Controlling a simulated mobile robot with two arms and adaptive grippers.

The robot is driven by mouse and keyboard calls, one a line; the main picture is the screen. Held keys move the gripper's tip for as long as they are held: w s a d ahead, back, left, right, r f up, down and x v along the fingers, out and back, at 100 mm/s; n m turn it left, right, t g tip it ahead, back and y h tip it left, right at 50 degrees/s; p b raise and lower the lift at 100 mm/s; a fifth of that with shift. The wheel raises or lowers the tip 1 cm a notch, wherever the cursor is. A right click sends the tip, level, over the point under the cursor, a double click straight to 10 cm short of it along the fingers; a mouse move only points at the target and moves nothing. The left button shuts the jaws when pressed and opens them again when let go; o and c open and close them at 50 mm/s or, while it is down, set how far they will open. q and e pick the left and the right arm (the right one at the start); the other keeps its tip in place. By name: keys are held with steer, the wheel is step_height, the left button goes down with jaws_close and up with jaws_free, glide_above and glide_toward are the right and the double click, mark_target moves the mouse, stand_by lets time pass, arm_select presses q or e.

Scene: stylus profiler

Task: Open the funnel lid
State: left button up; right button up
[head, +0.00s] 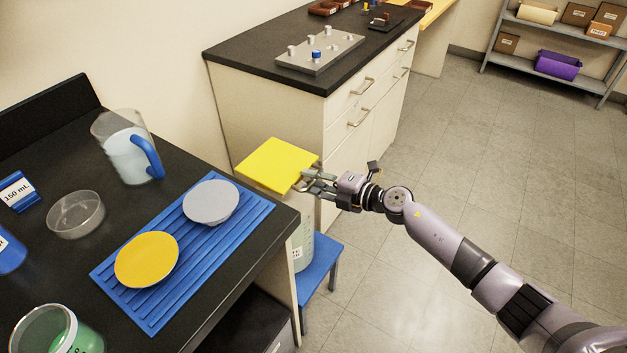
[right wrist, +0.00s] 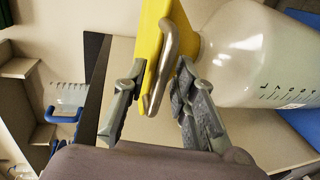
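The yellow square funnel lid (head: 277,165) lies flat and closed in the head view, on top of a pale translucent container (head: 303,247). The lid (right wrist: 149,50) appears edge-on in the right wrist view, with a bent metal handle (right wrist: 172,62) on its edge and the container (right wrist: 255,50) to its right. My right gripper (head: 307,182) is at the lid's near right edge. In the right wrist view its fingers (right wrist: 160,75) are spread on either side of the lid edge and handle. Firm contact cannot be told. My left gripper is not in view.
The container stands on a blue stool (head: 322,268) beside the black bench (head: 225,270). A blue mat (head: 148,310) with two dishes and a blue-handled pitcher (head: 125,150) are on that bench. A drawer cabinet (head: 335,120) stands behind. The floor at right is clear.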

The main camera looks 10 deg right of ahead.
jaws_close()
stand_by(0.6)
